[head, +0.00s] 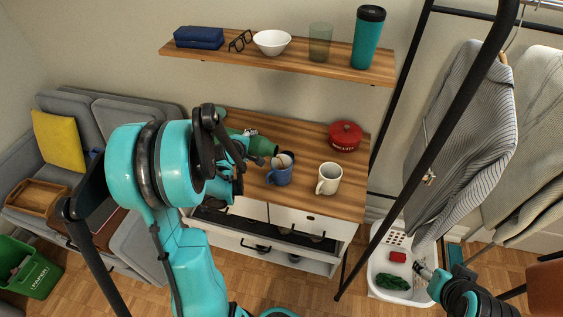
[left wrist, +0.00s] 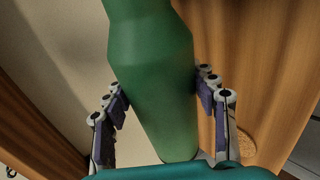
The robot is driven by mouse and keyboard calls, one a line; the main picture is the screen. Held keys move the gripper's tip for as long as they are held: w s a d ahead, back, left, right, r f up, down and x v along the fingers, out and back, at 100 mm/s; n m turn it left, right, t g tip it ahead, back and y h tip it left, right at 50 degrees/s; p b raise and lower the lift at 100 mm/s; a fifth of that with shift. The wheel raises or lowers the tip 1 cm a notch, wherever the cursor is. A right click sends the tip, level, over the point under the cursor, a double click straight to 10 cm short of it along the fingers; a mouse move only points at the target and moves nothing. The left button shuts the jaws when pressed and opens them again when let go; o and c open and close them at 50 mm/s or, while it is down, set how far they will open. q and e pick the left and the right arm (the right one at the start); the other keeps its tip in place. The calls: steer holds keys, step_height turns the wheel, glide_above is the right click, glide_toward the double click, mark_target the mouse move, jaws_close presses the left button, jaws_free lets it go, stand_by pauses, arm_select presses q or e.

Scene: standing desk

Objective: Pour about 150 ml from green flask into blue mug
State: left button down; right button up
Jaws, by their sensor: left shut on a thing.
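The green flask (head: 262,147) is tilted well over, close to level, above the desk, with its mouth end toward the right. My left gripper (head: 238,148) is shut on it, and the left wrist view shows the flask (left wrist: 160,85) between the fingers (left wrist: 162,105). The blue mug (head: 279,176) stands upright on the wooden desk top (head: 305,204), just below and right of the flask's mouth end. I cannot tell whether liquid is flowing or how full the mug is. My right gripper (head: 425,270) is at the lower right, far from both; its jaws are too small to read.
A cream mug (head: 328,179) stands right of the blue mug, and a red lidded pot (head: 345,136) behind it. A wooden shelf (head: 230,57) above holds a teal tumbler (head: 367,40), a glass, a white bowl and a blue case. A clothes rack with a white basket (head: 392,263) is at right.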

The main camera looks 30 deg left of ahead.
stand_by(0.9)
arm_select(q)
steer(key=shift+a+r+h+p, duration=0.2)
steer(key=shift+r+h+p, duration=0.1)
steer(key=shift+p, duration=0.1)
steer(key=shift+s+a+f+n+h+b, duration=0.1)
steer(key=shift+a+f+n+h+b, duration=0.2)
steer(key=shift+f+n+h, duration=0.15)
steer(key=shift+a+f+n+h+b, duration=0.25)
steer(key=shift+f+h+b, duration=0.1)
steer(key=shift+f, duration=0.2)
steer(key=shift+f+t, duration=0.2)
steer(key=shift+t, duration=0.1)
steer(key=shift+d+f+n+h+b, duration=0.35)
steer(key=shift+h+b, duration=0.25)
steer(key=shift+b, duration=0.25)
